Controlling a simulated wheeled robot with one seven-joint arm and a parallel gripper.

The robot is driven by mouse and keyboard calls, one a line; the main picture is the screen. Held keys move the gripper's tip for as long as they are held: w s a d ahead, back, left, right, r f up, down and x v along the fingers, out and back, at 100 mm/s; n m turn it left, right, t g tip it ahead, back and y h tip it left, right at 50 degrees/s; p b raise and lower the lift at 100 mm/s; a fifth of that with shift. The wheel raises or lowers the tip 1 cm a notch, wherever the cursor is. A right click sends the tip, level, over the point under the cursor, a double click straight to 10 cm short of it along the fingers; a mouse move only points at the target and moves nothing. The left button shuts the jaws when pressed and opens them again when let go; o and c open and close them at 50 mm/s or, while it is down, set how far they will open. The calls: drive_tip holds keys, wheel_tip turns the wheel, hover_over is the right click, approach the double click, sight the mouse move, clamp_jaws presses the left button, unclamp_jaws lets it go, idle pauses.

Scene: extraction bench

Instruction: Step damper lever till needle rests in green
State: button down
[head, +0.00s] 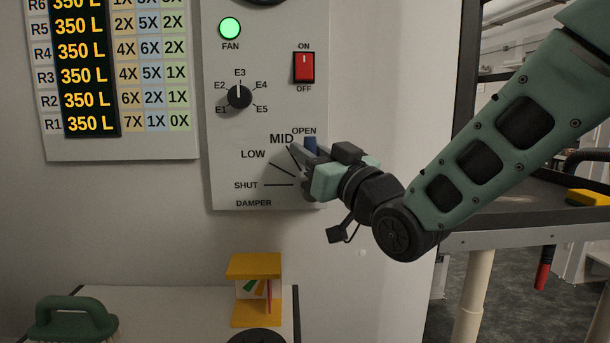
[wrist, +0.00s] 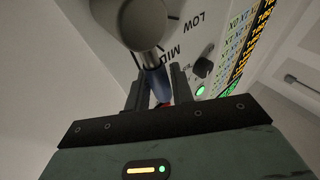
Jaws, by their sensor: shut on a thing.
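The damper lever's blue handle (head: 310,146) shows just below the OPEN label on the grey panel, to the right of the MID mark. My gripper (head: 307,168) is shut on it; in the wrist view the blue handle (wrist: 158,84) sits between the two fingers (wrist: 157,92), below a grey round hub (wrist: 143,20). My fingers hide much of the lever in the head view. A small yellow gauge (head: 254,266) stands on the bench below, with green and red parts on its face. Which of these is the needle, and where it rests, is too small to tell.
The panel (head: 225,150) carries a lit green FAN lamp (head: 229,28), a red ON/OFF switch (head: 304,67) and a black E1–E5 knob (head: 239,97). A green-handled brush (head: 72,316) lies at the lower left. A number board (head: 120,145) hangs left.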

drive_tip(key=shift+d+m+b, duration=0.15)
drive_tip(key=shift+m+b, duration=0.15)
drive_tip(key=c, duration=1.5)
unclamp_jaws()
drive_tip(key=shift+f, duration=0.1)
